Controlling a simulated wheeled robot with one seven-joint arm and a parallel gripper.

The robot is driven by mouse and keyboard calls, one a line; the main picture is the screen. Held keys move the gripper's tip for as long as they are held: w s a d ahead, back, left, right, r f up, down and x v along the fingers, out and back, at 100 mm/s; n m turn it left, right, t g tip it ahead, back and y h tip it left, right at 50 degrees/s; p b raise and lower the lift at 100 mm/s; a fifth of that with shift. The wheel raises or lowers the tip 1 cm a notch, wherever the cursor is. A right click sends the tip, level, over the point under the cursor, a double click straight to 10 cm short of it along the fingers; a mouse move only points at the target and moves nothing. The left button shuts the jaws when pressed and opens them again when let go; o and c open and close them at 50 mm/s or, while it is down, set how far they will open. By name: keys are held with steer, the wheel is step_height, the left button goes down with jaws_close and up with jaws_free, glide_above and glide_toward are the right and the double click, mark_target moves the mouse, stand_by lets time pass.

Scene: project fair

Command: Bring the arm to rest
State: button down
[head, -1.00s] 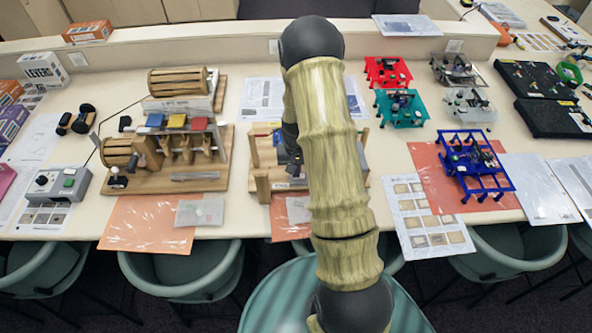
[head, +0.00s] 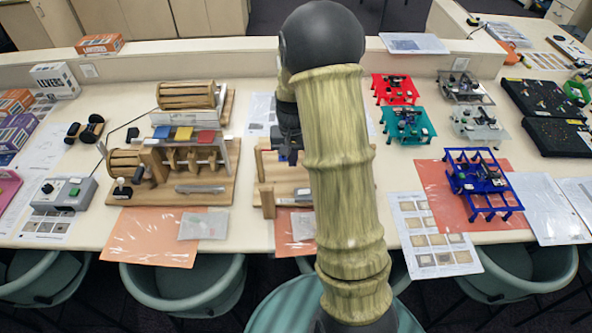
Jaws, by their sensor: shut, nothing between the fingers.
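My arm, with pale green-brown ribbed links and dark joints, rises through the middle of the head view, its dark elbow at the top. My gripper (head: 289,152) shows only in part at the left edge of the arm, pointing down over the wooden frame (head: 267,190) on the table. It is shut and holds nothing. The arm hides most of it, and I cannot tell how far it is above the frame.
A wooden roller machine (head: 180,188) stands left on the long table (head: 255,240). A grey control box (head: 65,193) is beside it. Red (head: 396,89), teal (head: 407,125) and blue (head: 480,180) stands are on the right. Green chairs (head: 185,285) line the front.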

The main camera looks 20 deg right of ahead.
steer(key=shift+a+r, duration=0.1)
steer(key=shift+r, duration=0.3)
steer(key=shift+w, duration=0.2)
